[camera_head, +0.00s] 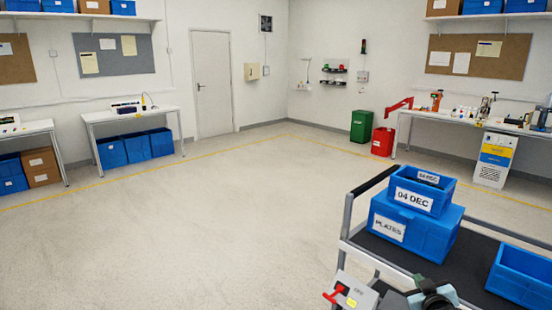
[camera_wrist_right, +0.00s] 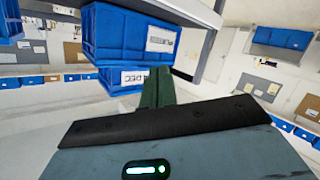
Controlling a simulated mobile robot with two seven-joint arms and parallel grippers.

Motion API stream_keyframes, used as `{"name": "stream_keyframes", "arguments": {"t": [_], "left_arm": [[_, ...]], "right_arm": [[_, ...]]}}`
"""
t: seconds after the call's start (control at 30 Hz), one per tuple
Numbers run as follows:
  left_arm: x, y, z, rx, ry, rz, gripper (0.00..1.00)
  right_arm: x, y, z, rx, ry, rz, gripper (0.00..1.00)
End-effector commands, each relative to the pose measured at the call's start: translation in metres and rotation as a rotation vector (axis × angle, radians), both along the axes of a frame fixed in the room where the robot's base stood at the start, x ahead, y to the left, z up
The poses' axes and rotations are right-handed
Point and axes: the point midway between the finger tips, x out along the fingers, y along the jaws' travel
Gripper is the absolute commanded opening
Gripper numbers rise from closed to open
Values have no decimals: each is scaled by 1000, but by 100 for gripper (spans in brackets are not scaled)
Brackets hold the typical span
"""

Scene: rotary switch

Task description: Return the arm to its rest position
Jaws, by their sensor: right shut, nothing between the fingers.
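A grey rotary switch box (camera_head: 362,294) with a red handle (camera_head: 335,294) and a yellow label shows at the bottom edge of the head view, by the near end of the cart. My right gripper (camera_head: 430,291) is partly in view to its right, cut off by the bottom edge and apart from the red handle. In the right wrist view, its dark green fingers (camera_wrist_right: 157,90) are together with nothing between them. The switch does not show clearly in that view. My left gripper is not in view.
A cart (camera_head: 482,262) at lower right carries a blue PLATES bin (camera_head: 428,237) with a smaller blue 04 DEC bin (camera_head: 425,193) on top, and another blue bin (camera_head: 523,277). Both labelled bins show upside down in the wrist view. The floor (camera_head: 190,240) to the left is clear.

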Motion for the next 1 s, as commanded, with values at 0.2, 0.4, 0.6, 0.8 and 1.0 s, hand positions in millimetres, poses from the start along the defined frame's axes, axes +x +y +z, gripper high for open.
{"name": "stream_keyframes", "arguments": {"t": [0.2, 0.4, 0.6, 0.8, 1.0], "left_arm": [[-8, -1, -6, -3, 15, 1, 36], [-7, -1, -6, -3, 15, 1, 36], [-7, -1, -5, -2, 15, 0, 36], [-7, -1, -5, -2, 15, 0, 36], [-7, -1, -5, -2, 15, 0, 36]], "right_arm": [[-10, 23, -14, 52, -5, 75, 0], [-56, 51, -65, 81, 65, 108, 0], [-125, 86, -123, 130, 159, 144, 0], [-225, 129, -175, 206, 276, 172, 0], [-329, 164, -203, 290, 391, 180, 0]]}}
